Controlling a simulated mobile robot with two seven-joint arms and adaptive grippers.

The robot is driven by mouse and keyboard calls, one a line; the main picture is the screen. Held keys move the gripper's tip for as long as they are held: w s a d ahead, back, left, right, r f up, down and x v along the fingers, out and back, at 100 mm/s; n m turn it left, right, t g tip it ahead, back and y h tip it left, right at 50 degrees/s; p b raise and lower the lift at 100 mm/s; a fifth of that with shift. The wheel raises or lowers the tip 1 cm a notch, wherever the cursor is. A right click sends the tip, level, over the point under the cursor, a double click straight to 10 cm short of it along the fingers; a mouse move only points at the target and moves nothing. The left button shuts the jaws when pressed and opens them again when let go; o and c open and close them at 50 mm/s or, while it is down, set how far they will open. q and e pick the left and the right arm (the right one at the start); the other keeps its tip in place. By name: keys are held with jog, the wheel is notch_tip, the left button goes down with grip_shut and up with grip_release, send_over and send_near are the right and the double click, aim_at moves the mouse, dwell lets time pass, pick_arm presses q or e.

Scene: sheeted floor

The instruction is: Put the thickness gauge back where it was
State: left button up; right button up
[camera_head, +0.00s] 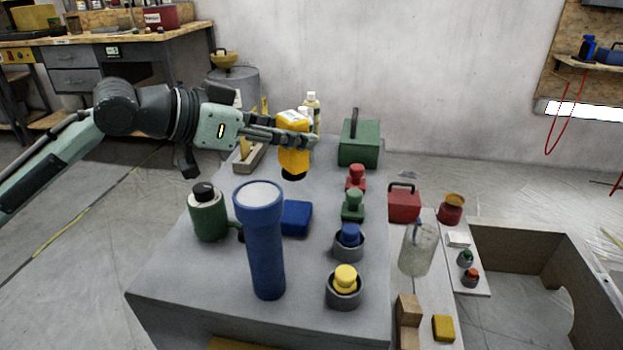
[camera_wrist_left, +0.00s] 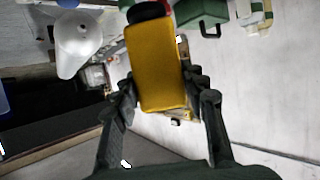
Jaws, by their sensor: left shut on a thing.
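The thickness gauge (camera_head: 292,158) is a yellow-orange block with a black end. My left gripper (camera_head: 303,141) is shut on it and holds it upright above the far part of the grey table, black end down. In the left wrist view the gauge's yellow body (camera_wrist_left: 156,68) lies between the two fingers (camera_wrist_left: 162,100), its black end pointing to the top. The gap between its lower end and the tabletop is hard to judge. My right gripper is not in view.
The grey table (camera_head: 190,285) also bears a tall blue flashlight (camera_head: 264,250), a green canister (camera_head: 207,218), a blue block (camera_head: 296,218), a wooden holder (camera_head: 247,160), a green box (camera_head: 358,151) and a column of small knobbed pieces (camera_head: 353,207).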

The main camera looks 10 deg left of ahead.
pick_arm(q)
jog(key=shift+w+a+f, duration=0.25)
jog(key=shift+w+f, duration=1.55)
jog(key=shift+w, duration=0.05)
jog(key=shift+w+a+f, duration=0.3)
jog(key=shift+w+f, duration=1.5)
jog(key=shift+w, duration=0.1)
jog(key=shift+w+a+f, duration=0.25)
jog(key=shift+w+f, duration=1.55)
jog(key=shift+w, duration=0.05)
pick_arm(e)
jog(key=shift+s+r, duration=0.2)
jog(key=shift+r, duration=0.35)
pick_arm(q)
jog(key=shift+f+b, duration=0.1)
jog(key=shift+b, duration=0.2)
jog(key=o, duration=1.3)
jog(key=shift+f, duration=0.1)
jog(key=shift+c, duration=0.2)
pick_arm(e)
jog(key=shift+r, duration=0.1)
